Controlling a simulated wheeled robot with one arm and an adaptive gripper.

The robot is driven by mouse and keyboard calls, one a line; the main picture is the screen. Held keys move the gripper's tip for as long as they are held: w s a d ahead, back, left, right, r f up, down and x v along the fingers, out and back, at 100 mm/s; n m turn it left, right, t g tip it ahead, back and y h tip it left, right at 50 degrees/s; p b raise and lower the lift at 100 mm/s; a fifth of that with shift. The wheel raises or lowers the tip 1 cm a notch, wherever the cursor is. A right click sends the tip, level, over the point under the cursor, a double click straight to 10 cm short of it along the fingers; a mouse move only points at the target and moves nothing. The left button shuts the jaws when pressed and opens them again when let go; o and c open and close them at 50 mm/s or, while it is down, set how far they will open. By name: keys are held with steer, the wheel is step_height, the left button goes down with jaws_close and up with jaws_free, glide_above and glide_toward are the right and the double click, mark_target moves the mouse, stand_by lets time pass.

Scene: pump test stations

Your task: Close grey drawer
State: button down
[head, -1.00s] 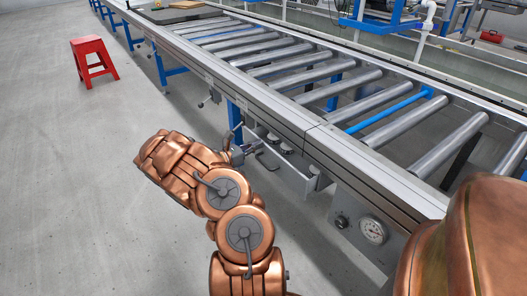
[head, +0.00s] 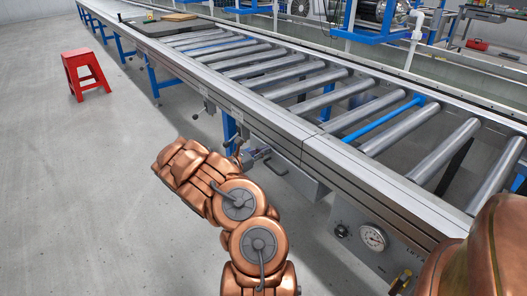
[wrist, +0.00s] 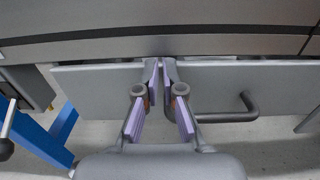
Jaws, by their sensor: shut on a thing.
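The grey drawer (head: 307,184) sits under the side rail of the roller conveyor. In the head view it stands partly out, with small dark items (head: 257,154) showing in the gap behind its front. In the wrist view its flat front (wrist: 95,82) spans both sides of my gripper (wrist: 161,68), and a dark bar handle (wrist: 248,105) shows at the right. My gripper is at the drawer front, its fingertips almost together. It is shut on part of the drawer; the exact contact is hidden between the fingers. In the head view my gripper (head: 236,150) is small and partly hidden by my arm.
The roller conveyor (head: 290,120) runs above the drawer. A panel with a round gauge (head: 373,237) is at the right, and a blue leg (head: 229,128) stands beside the drawer. A red stool (head: 84,73) stands at the far left. The floor at left is clear.

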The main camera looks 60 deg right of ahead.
steer(key=p+v, duration=0.3)
steer(key=v, duration=1.1)
steer(key=shift+p, duration=0.35)
steer(key=shift+r, duration=0.1)
steer(key=s+a+r+m+g+y+p, duration=0.1)
steer(key=s+a+r+m+y+p, duration=0.25)
steer(key=r, duration=0.65)
steer(key=s+a+r+m+y+p, duration=0.1)
steer(key=s+a+r+m+p, duration=0.25)
steer(key=r+p, duration=0.45)
steer(key=s+a+r+m+g+y+p, duration=0.1)
steer(key=s+a+r+m+y+p, duration=0.3)
steer(key=r, duration=0.8)
steer(key=s+a+r+t+y+p, duration=0.2)
steer(key=a+r+p, duration=0.4)
steer(key=a, duration=0.6)
steer(key=s+a+r+m+t+y+p, duration=0.1)
steer(key=s+a+r+t+y+p, duration=0.2)
steer(key=a, duration=0.9)
steer(key=s+a+r+m+t+y+p, duration=0.1)
steer(key=s+a+r+t+y+p, duration=0.1)
steer(key=a+r+p, duration=0.7)
steer(key=s+a+r+y, duration=0.1)
steer(key=s+a, duration=0.1)
steer(key=a, duration=0.1)
steer(key=shift+s+t+p, duration=0.3)
steer(key=shift+s+t, duration=0.05)
steer(key=shift+t, duration=0.05)
